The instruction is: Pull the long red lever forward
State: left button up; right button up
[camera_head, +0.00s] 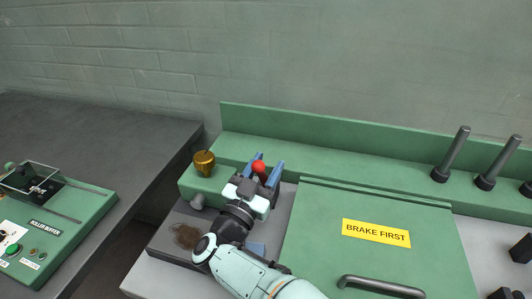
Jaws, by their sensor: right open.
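A round red knob (259,167) shows between the fingers of my right gripper (267,166), at the left end of the green machine. It may be the top of the red lever; any shaft below it is hidden by the gripper. My right gripper is open, with one blue finger on each side of the knob. I cannot tell whether either finger touches it. My left gripper is not in view.
A brass knob (204,163) stands just left of my right gripper. A green cover (380,262) with a yellow "BRAKE FIRST" label (376,233) and a dark handle (381,286) lies to the right. Dark posts (451,154) stand farther right. A control panel (65,235) is at the left.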

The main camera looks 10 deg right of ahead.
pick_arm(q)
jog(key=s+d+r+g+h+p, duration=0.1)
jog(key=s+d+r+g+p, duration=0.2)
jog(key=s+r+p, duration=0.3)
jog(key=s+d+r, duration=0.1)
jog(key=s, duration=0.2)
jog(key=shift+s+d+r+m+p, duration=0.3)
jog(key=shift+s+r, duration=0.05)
pick_arm(e)
notch_tip(320, 180, up, 20)
jog(key=shift+f, duration=0.1)
